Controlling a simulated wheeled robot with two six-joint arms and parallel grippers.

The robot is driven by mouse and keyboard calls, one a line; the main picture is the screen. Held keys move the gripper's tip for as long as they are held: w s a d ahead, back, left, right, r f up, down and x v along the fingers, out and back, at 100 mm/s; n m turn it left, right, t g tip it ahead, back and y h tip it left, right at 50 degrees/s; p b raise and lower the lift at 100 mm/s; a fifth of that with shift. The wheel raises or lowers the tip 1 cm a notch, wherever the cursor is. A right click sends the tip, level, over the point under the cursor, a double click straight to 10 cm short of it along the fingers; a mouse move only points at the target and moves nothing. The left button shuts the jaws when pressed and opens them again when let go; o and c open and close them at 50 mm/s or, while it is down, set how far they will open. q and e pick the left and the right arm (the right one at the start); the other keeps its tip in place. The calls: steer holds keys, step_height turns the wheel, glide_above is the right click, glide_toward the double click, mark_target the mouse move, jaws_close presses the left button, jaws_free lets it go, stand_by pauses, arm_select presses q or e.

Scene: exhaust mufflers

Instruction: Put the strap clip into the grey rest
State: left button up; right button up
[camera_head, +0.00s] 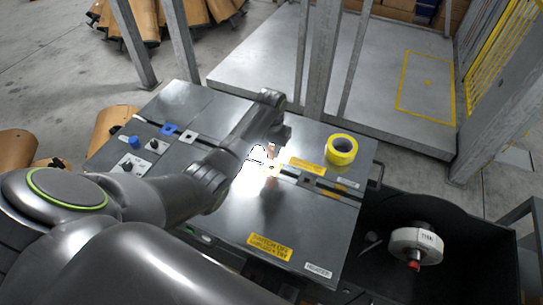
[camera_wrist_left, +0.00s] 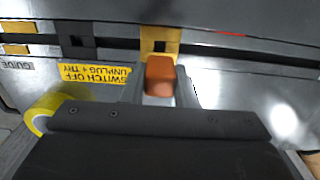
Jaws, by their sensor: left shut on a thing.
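My left gripper (camera_head: 271,150) reaches over the middle of the grey bench top and is shut on a small orange-brown block, seemingly the strap clip (camera_wrist_left: 160,76). In the left wrist view the clip sits between the two fingers (camera_wrist_left: 160,88), in front of a yellow holder with a dark square opening (camera_wrist_left: 160,40). A dark grey holder (camera_wrist_left: 75,40) sits beside it along the same slot. A pale grey holder (camera_head: 188,137) stands at the left of the slot; I cannot tell which is the grey rest. My right gripper is not in view.
A yellow tape roll (camera_head: 341,149) lies on the bench at the right. A blue holder (camera_head: 169,129) and blue knob (camera_head: 134,142) are at the left. A black bin (camera_head: 470,235) with a white reel (camera_head: 416,243) adjoins the right.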

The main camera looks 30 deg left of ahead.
mark_target(271, 147)
arm_select(q)
steer(key=shift+r, duration=1.9)
